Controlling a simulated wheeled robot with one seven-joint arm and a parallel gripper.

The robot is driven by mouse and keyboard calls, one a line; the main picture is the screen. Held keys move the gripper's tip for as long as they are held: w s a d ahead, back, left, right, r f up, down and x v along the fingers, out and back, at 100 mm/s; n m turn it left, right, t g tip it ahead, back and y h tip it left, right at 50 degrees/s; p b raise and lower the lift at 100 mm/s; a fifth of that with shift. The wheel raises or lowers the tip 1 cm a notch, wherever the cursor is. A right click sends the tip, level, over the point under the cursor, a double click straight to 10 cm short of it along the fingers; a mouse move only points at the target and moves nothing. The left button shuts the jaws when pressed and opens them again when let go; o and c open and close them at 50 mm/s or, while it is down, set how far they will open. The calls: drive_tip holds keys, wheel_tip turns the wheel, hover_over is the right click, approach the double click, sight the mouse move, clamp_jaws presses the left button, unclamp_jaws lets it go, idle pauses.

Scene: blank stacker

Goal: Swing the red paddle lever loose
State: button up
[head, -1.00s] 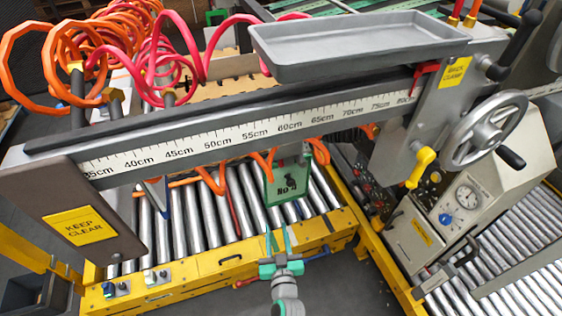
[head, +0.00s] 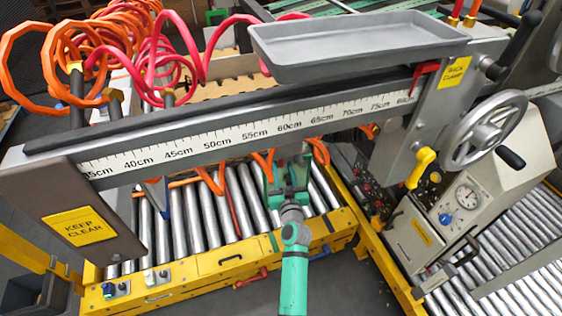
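A red paddle-like lever (head: 424,73) sits at the right end of the ruler beam, beside the yellow label on the clamp bracket. A second red handle (head: 251,278) sticks out below the yellow front rail; I cannot tell for certain which one is the task's lever.
The ruler beam (head: 215,139) crosses above my gripper, with a grey tray (head: 355,45) on top. Orange and red coiled hoses (head: 165,60) hang at the left. A yellow lever (head: 421,167) and a handwheel (head: 484,130) stand at the right.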

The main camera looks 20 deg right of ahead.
sight(281, 163)
drive_tip(key=shift+w+d, duration=0.2)
drive_tip(key=shift+w, duration=1.05)
drive_tip(key=shift+w+d, duration=0.2)
drive_tip(key=shift+w, duration=1)
drive_tip(key=shift+c, duration=0.2)
clamp_jaws()
